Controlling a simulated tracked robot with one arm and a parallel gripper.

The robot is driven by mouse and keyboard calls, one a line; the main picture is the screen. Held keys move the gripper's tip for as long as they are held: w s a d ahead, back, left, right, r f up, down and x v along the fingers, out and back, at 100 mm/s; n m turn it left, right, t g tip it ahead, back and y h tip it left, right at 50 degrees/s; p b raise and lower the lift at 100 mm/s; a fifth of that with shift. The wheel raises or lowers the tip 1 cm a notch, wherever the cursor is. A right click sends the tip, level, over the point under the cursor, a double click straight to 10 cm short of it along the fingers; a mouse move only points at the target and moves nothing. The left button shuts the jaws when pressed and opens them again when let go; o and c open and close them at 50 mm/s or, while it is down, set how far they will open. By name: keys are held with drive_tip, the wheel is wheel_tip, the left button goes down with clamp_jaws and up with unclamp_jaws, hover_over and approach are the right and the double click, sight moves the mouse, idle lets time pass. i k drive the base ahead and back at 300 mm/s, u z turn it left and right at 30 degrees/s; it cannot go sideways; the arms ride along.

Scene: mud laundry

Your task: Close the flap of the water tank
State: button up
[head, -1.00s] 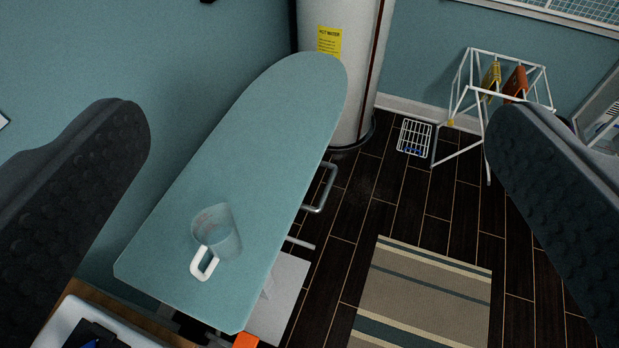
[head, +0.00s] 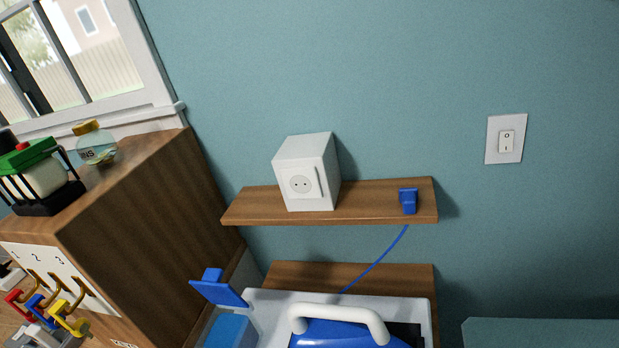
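The water tank (head: 229,331) is a light blue box at the bottom of the view, on the left side of a white ironing station (head: 268,308). Its lower part is cut off by the picture's edge. The blue flap (head: 219,290) stands open, tilted up above the back of the tank, with a small tab on top. A blue iron (head: 345,335) with a white handle sits on the station just right of the tank. My gripper is not in this view.
A wooden shelf (head: 370,198) above the station holds a white socket box (head: 305,172) and a blue plug (head: 408,200) with a cord. A wooden cabinet (head: 150,220) with colored hooks stands left. A wall switch (head: 506,140) is right.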

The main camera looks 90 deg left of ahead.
sight(210, 288)
drive_tip(key=u, duration=1.65)
drive_tip(key=k, duration=1)
drive_tip(key=u, duration=0.5)
drive_tip(key=k, duration=0.65)
drive_tip(key=i, duration=1.15)
drive_tip(key=u, duration=0.55)
